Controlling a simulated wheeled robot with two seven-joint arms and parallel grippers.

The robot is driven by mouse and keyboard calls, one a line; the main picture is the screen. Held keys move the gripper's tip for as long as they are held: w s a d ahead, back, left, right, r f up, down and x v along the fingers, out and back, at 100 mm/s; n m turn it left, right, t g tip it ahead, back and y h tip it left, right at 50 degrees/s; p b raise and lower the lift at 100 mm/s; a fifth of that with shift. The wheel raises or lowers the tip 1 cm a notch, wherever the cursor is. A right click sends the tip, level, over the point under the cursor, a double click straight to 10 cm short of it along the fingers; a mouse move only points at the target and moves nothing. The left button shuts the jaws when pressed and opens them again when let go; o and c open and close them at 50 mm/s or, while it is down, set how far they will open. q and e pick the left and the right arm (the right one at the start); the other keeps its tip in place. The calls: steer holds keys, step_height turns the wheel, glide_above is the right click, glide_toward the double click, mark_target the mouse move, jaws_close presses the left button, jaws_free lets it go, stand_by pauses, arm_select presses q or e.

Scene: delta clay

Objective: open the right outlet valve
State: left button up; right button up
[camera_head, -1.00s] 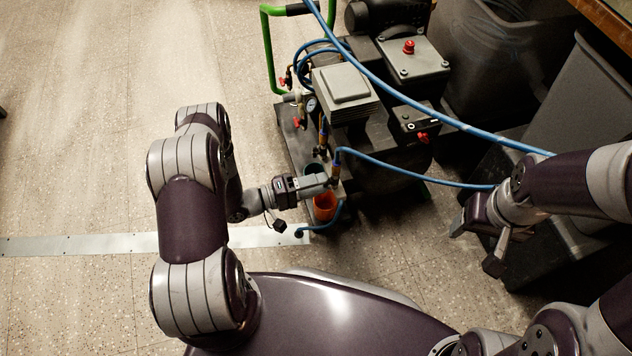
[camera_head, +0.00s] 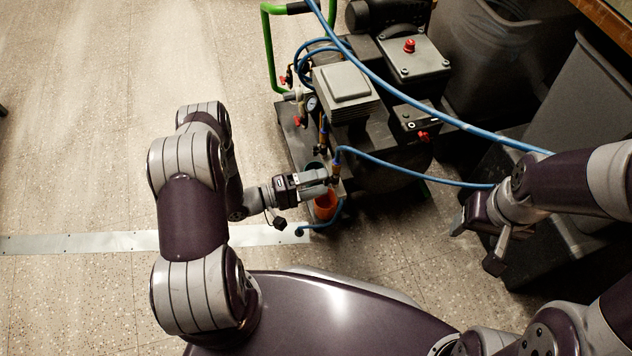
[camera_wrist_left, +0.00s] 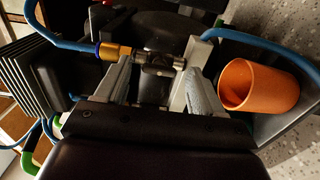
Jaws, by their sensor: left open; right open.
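The right outlet valve (camera_head: 335,172) is a small brass and dark metal fitting on the compressor's front, where a blue hose joins it. In the left wrist view its dark metal body (camera_wrist_left: 156,60) lies between or just beyond the fingertips, with a brass and blue collar at left. My left gripper (camera_head: 328,184) is open at the valve, one finger on each side; I cannot tell whether they touch it. The valve's handle is not clear behind the fingers. My right gripper (camera_head: 474,246) is open and empty, far to the right.
An orange cup (camera_head: 325,206) stands just below the left gripper, close to a finger in the wrist view (camera_wrist_left: 262,87). Blue hoses (camera_head: 415,176) cross the compressor (camera_head: 345,92). Red-handled valves (camera_head: 297,121) are further back. Dark bins (camera_head: 575,110) stand at right. Floor at left is clear.

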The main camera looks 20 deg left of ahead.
arm_select(q)
steer(key=p+v, duration=0.4)
steer(key=v, duration=0.8)
steer(key=shift+s+a, duration=0.2)
steer(key=shift+a, duration=0.05)
